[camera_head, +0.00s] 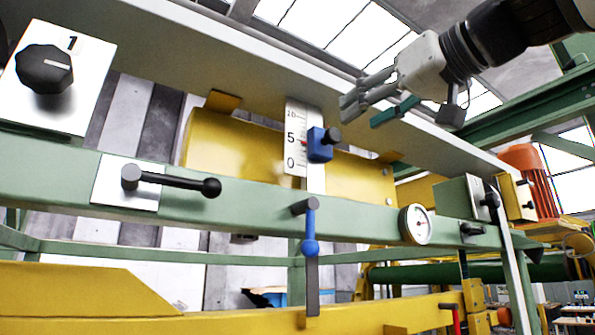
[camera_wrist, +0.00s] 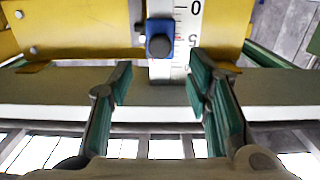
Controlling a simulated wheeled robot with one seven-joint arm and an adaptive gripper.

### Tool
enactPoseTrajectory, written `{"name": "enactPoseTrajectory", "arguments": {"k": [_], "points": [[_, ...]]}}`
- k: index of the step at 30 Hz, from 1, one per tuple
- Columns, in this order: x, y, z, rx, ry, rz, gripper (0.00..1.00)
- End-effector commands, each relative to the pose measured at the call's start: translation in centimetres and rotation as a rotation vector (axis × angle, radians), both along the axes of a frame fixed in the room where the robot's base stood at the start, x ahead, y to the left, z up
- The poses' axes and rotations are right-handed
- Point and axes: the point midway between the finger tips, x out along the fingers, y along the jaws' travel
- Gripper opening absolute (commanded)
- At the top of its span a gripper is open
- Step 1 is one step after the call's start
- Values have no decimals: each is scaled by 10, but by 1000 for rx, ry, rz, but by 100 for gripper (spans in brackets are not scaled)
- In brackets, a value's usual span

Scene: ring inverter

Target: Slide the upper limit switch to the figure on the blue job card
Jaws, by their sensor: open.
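The limit switch is a blue block with a dark round knob (camera_head: 319,145), set on an upright white scale (camera_head: 292,137) marked 0, 5 and 10. A small red pointer at the block's left edge sits near the 5, a little below it. My gripper (camera_head: 374,108) is open and empty, to the upper right of the block and apart from it. In the wrist view the blue block (camera_wrist: 160,38) lies beyond and between the open fingertips (camera_wrist: 160,72), touching neither. The scale (camera_wrist: 180,70) shows upside down there. I cannot make out a blue job card.
A black dial (camera_head: 44,69) is at the far left. A pale ledge (camera_head: 240,55) overhangs the yellow panel (camera_head: 232,145).

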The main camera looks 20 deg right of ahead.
Motion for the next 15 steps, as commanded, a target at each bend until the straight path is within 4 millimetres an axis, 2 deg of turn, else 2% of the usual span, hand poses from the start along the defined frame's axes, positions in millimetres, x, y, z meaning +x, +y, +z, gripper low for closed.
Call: {"name": "enactPoseTrajectory", "arguments": {"k": [3,9,15], "points": [[24,7,0,0,4,-1,45],[58,18,0,1,3,-1,45],[78,25,0,-1,2,-1,45]]}}
